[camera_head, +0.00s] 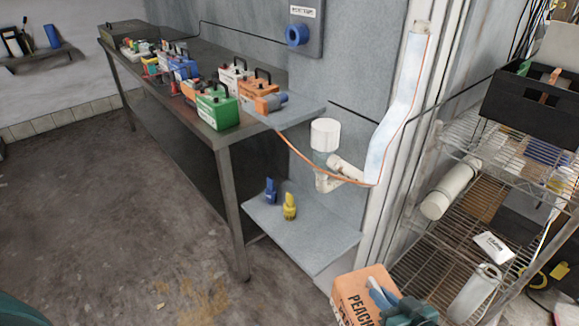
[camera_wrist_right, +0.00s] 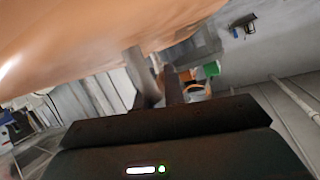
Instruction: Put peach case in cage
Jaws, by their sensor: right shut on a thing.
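The peach case (camera_head: 352,295), an orange box with dark "PEACH" lettering, is at the bottom of the head view. My right gripper (camera_head: 388,300) is shut on it at its right side. In the right wrist view the case (camera_wrist_right: 110,30) fills the top as a blurred orange surface, close to the fingers (camera_wrist_right: 158,80). Its underside and far side are hidden. A wire rack (camera_head: 410,265) with several shelves stands at the right, close to the case; I see nothing else that looks like a cage. My left gripper is out of view.
A long metal table (camera_head: 215,138) holds several coloured cases, including a green case (camera_head: 218,110) and an orange case (camera_head: 258,90). A low grey ledge (camera_head: 310,240) carries blue and yellow fittings. A black crate (camera_head: 530,100) tops the rack. The floor at left is clear.

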